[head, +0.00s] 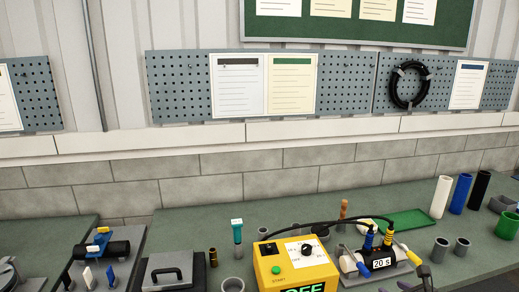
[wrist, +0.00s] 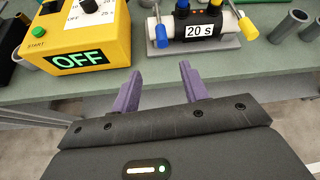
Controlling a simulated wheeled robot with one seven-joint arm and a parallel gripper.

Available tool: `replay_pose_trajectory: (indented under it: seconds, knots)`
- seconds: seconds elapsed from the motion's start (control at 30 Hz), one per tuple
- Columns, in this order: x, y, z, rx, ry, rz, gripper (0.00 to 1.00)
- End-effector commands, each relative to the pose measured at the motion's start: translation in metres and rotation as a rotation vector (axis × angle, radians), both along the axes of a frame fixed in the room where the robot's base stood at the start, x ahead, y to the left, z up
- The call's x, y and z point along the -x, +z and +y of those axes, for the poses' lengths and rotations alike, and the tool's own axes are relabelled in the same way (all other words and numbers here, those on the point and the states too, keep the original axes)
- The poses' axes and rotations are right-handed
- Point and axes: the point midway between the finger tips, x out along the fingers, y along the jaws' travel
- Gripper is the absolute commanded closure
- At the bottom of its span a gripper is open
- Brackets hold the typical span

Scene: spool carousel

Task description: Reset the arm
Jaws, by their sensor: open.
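My gripper (wrist: 158,88) shows in the wrist view with its two purple fingers apart and nothing between them. It is in front of the bench edge, below a yellow control box and a pipe joint. In the head view, only a dark bit of what may be my gripper shows at the bottom edge right of centre. The yellow box (head: 290,262) has a green START button, a dial and a display; the display reads OFF in the wrist view (wrist: 82,60). The black pipe joint (wrist: 185,22) lies in a grey holder, labelled 20 s, with blue and yellow clips on it.
The green bench (head: 330,208) runs along the wall. A green tray (head: 410,222), upright white (head: 441,197), blue (head: 460,193) and black tubes (head: 479,190), and grey sockets (head: 440,250) stand at the right. A grey lidded case (head: 172,273) stands left. Floor shows below the bench edge.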

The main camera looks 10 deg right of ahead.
Motion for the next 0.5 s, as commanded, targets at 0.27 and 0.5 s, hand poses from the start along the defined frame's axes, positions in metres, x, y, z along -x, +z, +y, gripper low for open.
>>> replay_pose_trajectory:
  seconds: [0.27, 0.5]
  knots:
    - [-0.007, -0.03, 0.055, 0.194, 0.264, 0.144, 0.55]
    - [0.001, -0.058, 0.116, 0.475, 0.642, 0.296, 0.55]
